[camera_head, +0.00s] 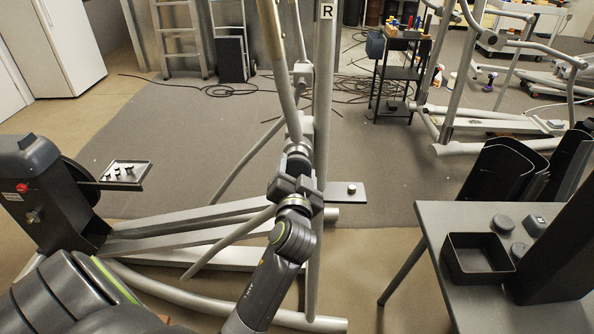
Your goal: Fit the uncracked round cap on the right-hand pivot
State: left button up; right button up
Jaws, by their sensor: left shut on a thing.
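My left gripper (297,164) is shut on a small dark thing at the elliptical's upright, and the jaws hide most of it. It looks like a round cap, but I cannot see its face or any crack. The pivot there is mostly hidden behind the gripper, and I cannot tell whether the cap touches it. An upright post (325,60) with an R label stands just right of the gripper. On the grey table at right lie a dark round cap (503,224) and other dark pieces (536,225). My right gripper is out of view.
The grey table (450,215) carries an open black tray (478,262) and a tall dark panel (565,240). The elliptical's rails (190,225) run to the left. Cables lie on the floor behind.

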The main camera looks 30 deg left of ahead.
pick_arm(q)
jog(key=shift+x, duration=1.05)
dwell(1.3)
jog(key=o, duration=1.4)
